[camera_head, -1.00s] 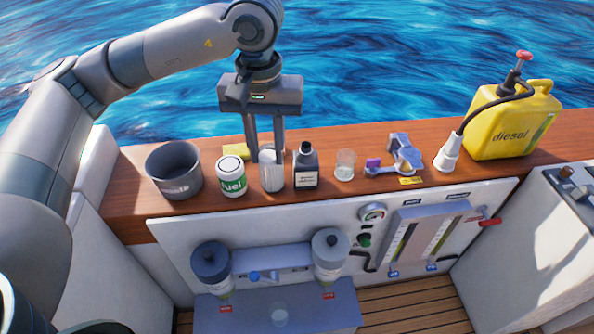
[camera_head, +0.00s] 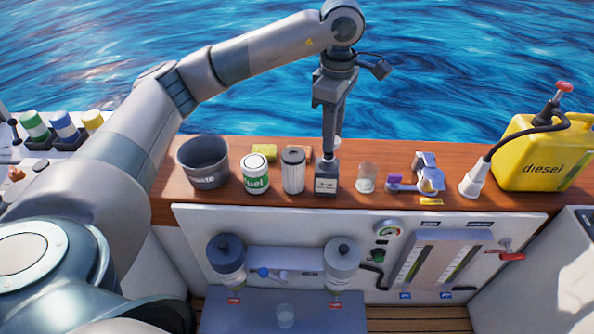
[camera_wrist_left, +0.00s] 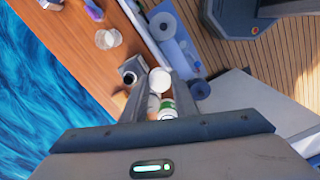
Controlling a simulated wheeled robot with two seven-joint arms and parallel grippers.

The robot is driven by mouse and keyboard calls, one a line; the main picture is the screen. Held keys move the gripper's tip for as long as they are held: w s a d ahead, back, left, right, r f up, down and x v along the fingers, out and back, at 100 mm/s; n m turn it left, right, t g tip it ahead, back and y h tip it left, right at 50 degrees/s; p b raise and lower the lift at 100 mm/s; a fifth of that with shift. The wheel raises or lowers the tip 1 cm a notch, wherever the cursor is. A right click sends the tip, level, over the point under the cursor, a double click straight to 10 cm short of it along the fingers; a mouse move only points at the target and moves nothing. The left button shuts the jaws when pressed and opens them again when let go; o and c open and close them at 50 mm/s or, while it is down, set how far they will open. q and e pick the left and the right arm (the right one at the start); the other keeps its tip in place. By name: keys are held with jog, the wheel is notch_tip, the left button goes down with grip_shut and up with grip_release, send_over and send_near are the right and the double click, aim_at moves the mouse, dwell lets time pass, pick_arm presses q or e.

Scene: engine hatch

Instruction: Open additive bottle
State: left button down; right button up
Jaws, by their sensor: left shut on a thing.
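The additive bottle (camera_head: 326,182), small and dark with a pale label, stands upright on the wooden ledge between the filter and a clear glass. In the left wrist view the bottle's dark top (camera_wrist_left: 129,76) shows just outside one finger. A white round thing (camera_wrist_left: 160,78) shows between the fingertips, and the gripper appears shut on it. A bit of it also shows beside the finger in the head view (camera_head: 337,142). My right gripper is not in view.
Water lies behind the ledge.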

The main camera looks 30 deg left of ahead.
pick_arm(q)
jog(key=w+a+f+n, duration=0.3)
jog(key=a+n, duration=0.3)
jog(key=n, duration=0.4)
jog(key=w+a+f+n, duration=0.2)
jog(key=w+a+n, duration=0.1)
jog(key=a+n, duration=0.55)
jog(key=a+f+n+b, duration=0.1)
jog(key=a+f+n, duration=0.7)
jog(key=n, duration=0.6)
jog(key=shift+w+f, duration=0.25)
jog(key=shift+f, duration=0.95)
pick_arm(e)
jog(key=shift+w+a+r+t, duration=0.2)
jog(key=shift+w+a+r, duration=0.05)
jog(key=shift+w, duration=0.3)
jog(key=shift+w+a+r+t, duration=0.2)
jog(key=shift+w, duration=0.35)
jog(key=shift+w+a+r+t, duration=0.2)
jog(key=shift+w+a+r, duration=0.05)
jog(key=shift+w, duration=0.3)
